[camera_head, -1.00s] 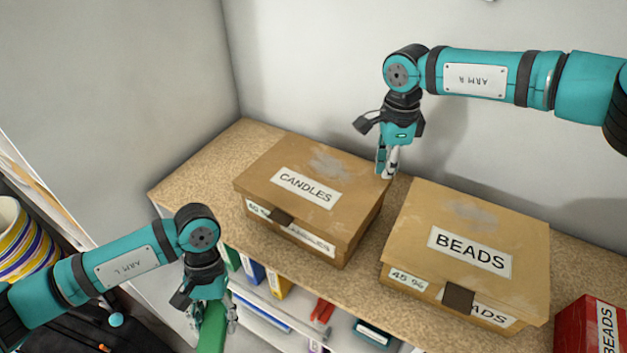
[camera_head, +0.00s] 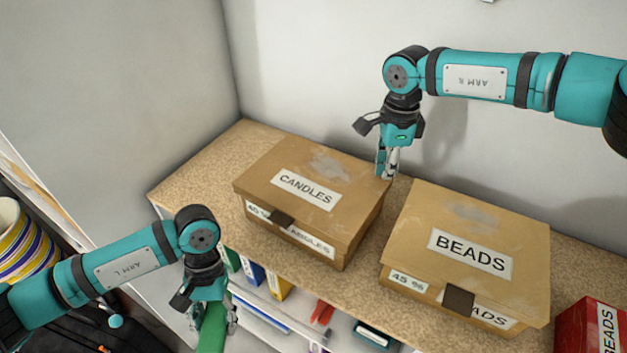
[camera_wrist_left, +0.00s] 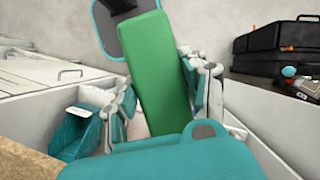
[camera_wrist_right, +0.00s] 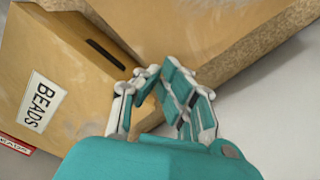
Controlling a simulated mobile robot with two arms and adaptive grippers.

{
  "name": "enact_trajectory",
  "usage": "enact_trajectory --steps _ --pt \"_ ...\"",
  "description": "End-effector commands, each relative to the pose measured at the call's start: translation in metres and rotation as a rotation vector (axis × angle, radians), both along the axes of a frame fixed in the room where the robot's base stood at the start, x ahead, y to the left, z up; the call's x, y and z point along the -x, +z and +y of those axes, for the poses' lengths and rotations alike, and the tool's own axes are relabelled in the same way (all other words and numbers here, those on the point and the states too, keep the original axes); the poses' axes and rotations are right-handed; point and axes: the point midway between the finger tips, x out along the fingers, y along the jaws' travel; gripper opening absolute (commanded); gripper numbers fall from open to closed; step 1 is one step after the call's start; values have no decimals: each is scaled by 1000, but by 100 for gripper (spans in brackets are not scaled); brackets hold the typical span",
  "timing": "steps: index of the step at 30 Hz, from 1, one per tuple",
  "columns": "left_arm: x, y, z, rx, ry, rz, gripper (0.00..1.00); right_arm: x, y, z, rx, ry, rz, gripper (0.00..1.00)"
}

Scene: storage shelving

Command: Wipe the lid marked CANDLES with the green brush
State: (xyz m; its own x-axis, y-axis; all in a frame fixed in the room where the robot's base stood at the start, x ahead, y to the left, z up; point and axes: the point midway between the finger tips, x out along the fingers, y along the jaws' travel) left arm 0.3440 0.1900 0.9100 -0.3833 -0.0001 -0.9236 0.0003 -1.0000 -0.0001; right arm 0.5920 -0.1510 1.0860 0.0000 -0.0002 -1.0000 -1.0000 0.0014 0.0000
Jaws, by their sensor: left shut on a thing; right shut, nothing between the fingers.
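The CANDLES box (camera_head: 285,231) stands on the shelf top with its lid (camera_head: 264,177) closed; a pale dusty smudge lies on the lid behind the label. My left gripper (camera_head: 212,320) is in front of the shelf, left of and lower than the box, shut on the green brush (camera_head: 211,341). The left wrist view shows the brush's long green body (camera_wrist_left: 162,75) between the fingers; its bristles cannot be made out. My right gripper (camera_head: 387,172) is shut and empty at the lid's back right corner; whether it touches the lid I cannot tell.
The BEADS box (camera_head: 420,243), also smudged on top, stands to the right with a narrow gap between. A red box (camera_head: 590,322) is at the far right. Binders stand on the shelf (camera_head: 262,307) below. Bare shelf top (camera_head: 195,185) lies left of the CANDLES box.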

Motion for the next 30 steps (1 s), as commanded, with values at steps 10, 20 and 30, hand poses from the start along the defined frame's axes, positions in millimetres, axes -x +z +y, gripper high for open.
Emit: enact_trajectory --steps 10,20,30 --pt "0 -3 0 0 0 0 19 0 -4 0 0 0 0 0" --pt "0 -7 0 0 0 0 19 0 -10 0 -1 0 1 0" --pt "0 -12 0 0 0 0 19 0 -17 0 0 0 1 0"
